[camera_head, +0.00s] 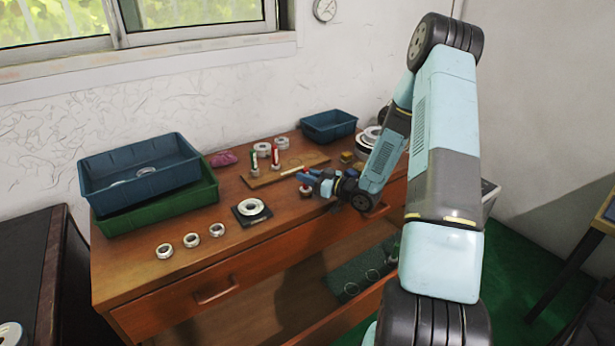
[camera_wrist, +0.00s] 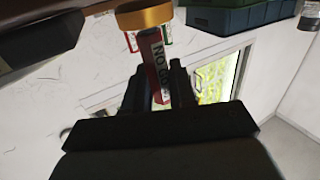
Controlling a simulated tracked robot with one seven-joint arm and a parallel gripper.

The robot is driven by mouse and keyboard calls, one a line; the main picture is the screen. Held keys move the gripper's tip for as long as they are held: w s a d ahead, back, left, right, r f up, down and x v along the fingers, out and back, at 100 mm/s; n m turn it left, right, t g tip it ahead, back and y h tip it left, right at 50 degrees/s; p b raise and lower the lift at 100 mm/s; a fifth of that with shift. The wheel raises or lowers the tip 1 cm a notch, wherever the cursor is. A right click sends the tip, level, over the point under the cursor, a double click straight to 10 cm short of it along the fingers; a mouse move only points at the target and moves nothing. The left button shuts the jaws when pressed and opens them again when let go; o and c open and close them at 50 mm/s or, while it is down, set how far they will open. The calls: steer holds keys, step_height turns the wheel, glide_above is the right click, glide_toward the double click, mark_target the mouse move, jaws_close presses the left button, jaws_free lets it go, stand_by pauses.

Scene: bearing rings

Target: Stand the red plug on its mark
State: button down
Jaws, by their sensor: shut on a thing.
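A red plug (camera_wrist: 153,62) with a white "NO GO" label is between the fingers of my gripper (camera_wrist: 158,85) in the wrist view, where the scene appears upside down. A gold disc (camera_wrist: 145,16) is at the plug's far end; I cannot tell whether it is part of the plug. In the head view my gripper (camera_head: 314,181) is shut at the front of the table, just right of a wooden board (camera_head: 265,179); the held plug is small there. Another red-and-white piece (camera_head: 276,155) and a green-and-white piece (camera_head: 254,162) stand on the board. I cannot make out the mark.
A dark plate with a ring (camera_head: 251,207) and several loose rings (camera_head: 191,240) lie on the table (camera_head: 140,262) left of my gripper. Blue (camera_head: 140,172) and green (camera_head: 180,202) trays are at the left. A small blue tray (camera_head: 328,126) is at the back.

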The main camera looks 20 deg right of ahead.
steer(key=shift+f, duration=0.2)
steer(key=c, duration=0.9)
jaws_free()
steer(key=shift+c, duration=0.2)
